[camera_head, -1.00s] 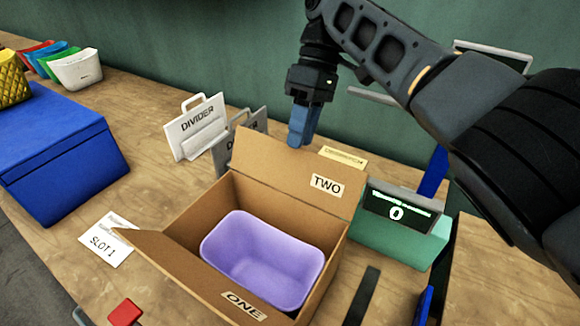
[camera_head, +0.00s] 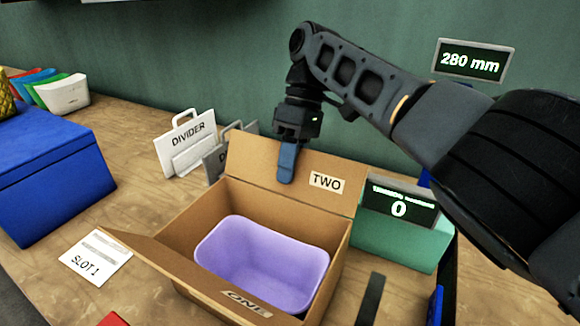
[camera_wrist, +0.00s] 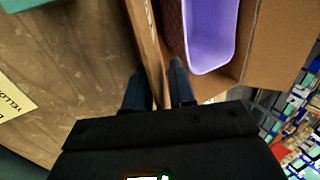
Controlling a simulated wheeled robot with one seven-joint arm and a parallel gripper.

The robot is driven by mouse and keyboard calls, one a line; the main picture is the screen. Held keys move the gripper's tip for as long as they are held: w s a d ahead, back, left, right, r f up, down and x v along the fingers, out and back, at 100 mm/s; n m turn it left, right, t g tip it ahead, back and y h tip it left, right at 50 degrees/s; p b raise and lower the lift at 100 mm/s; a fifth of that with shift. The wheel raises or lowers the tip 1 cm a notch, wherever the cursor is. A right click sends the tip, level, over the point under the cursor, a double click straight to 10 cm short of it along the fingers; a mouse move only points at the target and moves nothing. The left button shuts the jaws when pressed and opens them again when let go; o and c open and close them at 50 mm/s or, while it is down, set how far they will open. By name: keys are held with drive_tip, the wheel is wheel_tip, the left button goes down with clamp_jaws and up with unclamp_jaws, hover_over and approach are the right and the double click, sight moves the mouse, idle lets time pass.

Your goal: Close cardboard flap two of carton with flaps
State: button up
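The open brown carton (camera_head: 182,250) stands on the bench with a purple bin (camera_head: 262,262) inside. Flap two (camera_head: 252,165), labelled TWO, stands up at the carton's far side, leaning slightly back. Flap one (camera_head: 215,285), labelled ONE, is at the near side. My gripper (camera_head: 287,165) points down at the top edge of flap two, one blue finger in front of it. In the wrist view, my gripper's fingers (camera_wrist: 160,85) are a little apart, with flap two (camera_wrist: 146,40) edge-on between them. Whether they both touch it is unclear.
White and grey dividers (camera_head: 187,145) stand left of the flap. A teal device (camera_head: 385,240) with a display reading 0 is close on the right. A blue box (camera_head: 50,180) and a SLOT 1 card (camera_head: 95,258) lie left. A 280 mm display (camera_head: 473,60) is behind.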

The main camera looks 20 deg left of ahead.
clamp_jaws()
idle(1.2)
